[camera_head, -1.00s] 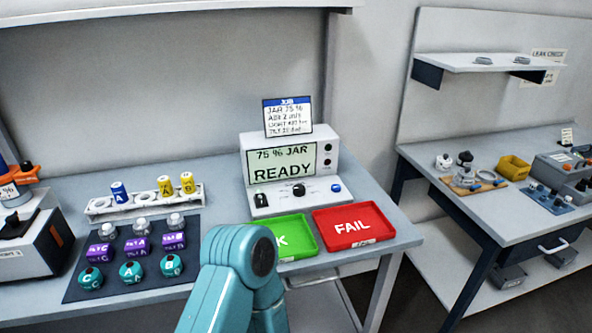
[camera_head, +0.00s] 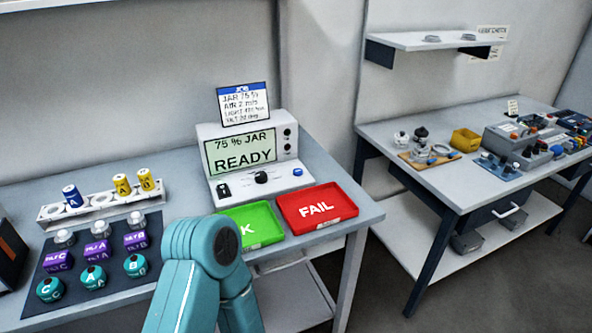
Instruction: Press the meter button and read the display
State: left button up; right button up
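The meter (camera_head: 212,138) is a white box at the back of the near bench. Its green display (camera_head: 240,151) reads "75 % JAR READY". On its sloped front are a dark switch (camera_head: 224,191), a black knob (camera_head: 261,177) and a blue button (camera_head: 297,171). A job card (camera_head: 243,104) stands on top, reading "JAR 75 %", "AIR 2 m/s" and smaller lines. A teal arm link of mine rises in the lower middle, in front of the green tray. Neither gripper's fingers show, and nothing is seen touching the meter.
A green tray (camera_head: 262,231) and a red FAIL tray (camera_head: 322,215) lie before the meter. To the left are a rack (camera_head: 85,217) with blue and yellow cylinders and a dark mat (camera_head: 70,307) with several capped jars. A second bench (camera_head: 390,136) stands at right, across a floor gap.

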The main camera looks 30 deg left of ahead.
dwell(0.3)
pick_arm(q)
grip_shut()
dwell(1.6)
